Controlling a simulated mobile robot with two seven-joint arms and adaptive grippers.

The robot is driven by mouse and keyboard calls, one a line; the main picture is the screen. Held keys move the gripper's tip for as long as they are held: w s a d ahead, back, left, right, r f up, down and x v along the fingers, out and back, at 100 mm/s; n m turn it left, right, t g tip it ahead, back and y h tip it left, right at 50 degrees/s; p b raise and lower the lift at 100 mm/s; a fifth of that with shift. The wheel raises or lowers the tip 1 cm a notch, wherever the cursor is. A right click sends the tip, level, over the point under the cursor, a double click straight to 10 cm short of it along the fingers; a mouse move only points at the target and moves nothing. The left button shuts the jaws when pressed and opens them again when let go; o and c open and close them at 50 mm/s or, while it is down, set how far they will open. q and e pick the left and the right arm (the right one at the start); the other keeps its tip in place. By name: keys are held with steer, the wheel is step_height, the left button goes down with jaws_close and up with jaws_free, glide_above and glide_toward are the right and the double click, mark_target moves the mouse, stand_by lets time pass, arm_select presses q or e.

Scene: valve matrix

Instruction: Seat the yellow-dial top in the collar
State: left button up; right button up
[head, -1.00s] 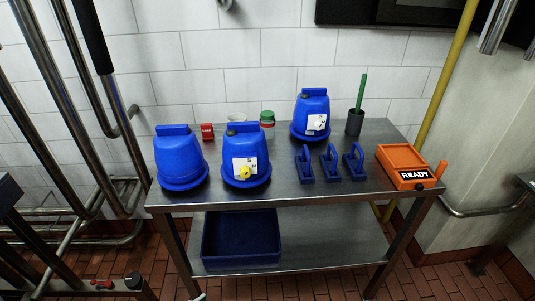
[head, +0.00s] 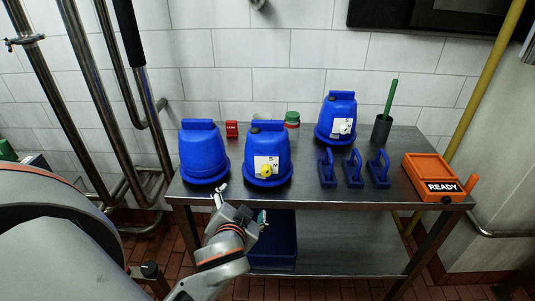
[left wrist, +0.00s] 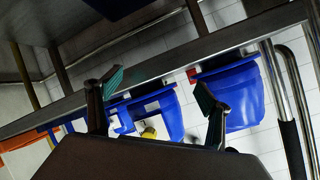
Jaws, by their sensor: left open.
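The yellow-dial top (head: 271,143) is a blue domed housing with a handle, a white label and a yellow dial (head: 266,170). It stands upright near the front edge of the steel table. It also shows in the left wrist view (left wrist: 170,118), between and beyond the fingers. My left gripper (head: 242,204) is open and empty, in front of the table edge and below the top, apart from it. Its two fingers spread wide in the left wrist view (left wrist: 158,92). I cannot make out a separate collar. My right gripper is not in view.
A plain blue housing (head: 203,152) stands left and a white-dial one (head: 338,115) behind right. Several blue handled blocks (head: 353,168), an orange READY box (head: 433,178) and a dark cup (head: 381,129) stand right. A blue bin (head: 281,240) is on the lower shelf. Pipes rise at left.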

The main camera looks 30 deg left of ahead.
mark_target(267, 125)
arm_select(q)
steer(key=w+r+n+t+y, duration=0.1)
steer(key=w+r+n, duration=0.1)
steer(key=r, duration=0.3)
steer(key=w+d+r+n+t, duration=0.1)
steer(key=w+r+n, duration=0.1)
steer(key=r, duration=0.4)
steer(key=w+d+r+n+t+y, duration=0.1)
steer(key=w+r+n+t, duration=0.1)
steer(key=w+r+n, duration=0.1)
steer(key=shift+w+d+r+y, duration=0.15)
steer(key=shift+w+r, duration=0.15)
steer(key=shift+r, duration=0.4)
steer(key=shift+w+d+r+y, duration=0.15)
steer(key=shift+w+r, duration=0.1)
steer(key=shift+r, duration=0.4)
steer(key=shift+x, duration=1.25)
steer(key=shift+p+x, duration=0.45)
steer(key=shift+x, duration=2.2)
steer(key=shift+s+a+f, duration=0.1)
steer(key=shift+s+f, duration=0.05)
steer(key=c, duration=2)
steer(key=shift+c, duration=0.7)
